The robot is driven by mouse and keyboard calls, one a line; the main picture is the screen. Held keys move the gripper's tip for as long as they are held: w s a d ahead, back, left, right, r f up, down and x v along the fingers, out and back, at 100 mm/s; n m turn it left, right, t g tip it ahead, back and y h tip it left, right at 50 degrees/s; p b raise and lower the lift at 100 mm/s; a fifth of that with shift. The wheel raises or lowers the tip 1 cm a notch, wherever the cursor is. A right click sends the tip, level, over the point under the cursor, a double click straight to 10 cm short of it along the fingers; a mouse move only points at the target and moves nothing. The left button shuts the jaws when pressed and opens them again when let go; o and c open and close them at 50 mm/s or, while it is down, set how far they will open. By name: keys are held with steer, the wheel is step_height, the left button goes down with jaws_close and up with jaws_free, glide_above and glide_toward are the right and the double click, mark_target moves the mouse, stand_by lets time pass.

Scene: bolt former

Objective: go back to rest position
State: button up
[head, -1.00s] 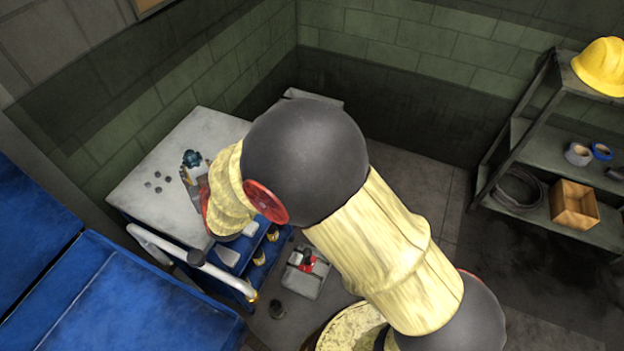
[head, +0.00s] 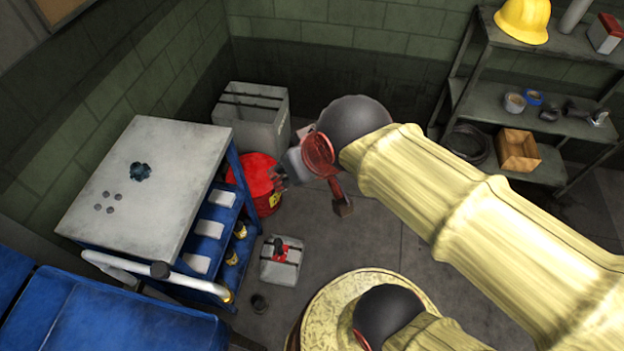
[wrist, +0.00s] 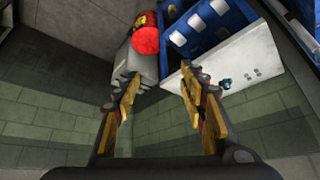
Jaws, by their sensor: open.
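My gripper (wrist: 158,88) is open and empty in the wrist view, its two orange-and-dark fingers apart. In the head view the gripper (head: 278,178) is partly visible beside the red bucket, in the air clear of the cart. My arm stretches in from the right. A small dark teal part (head: 140,172) sits on the pale top of the blue cart (head: 185,165); the part also shows in the wrist view (wrist: 225,84). Several small grey pieces (head: 110,202) lie on the cart top near it.
A shelf (head: 500,95) with a yellow helmet (head: 523,20) stands at the right. Open floor lies before it.

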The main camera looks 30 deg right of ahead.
steer(key=shift+g+h, duration=0.3)
steer(key=s, duration=0.1)
steer(key=s+d, duration=0.2)
steer(key=s, duration=0.1)
steer(key=shift+f, duration=0.15)
stand_by(0.7)
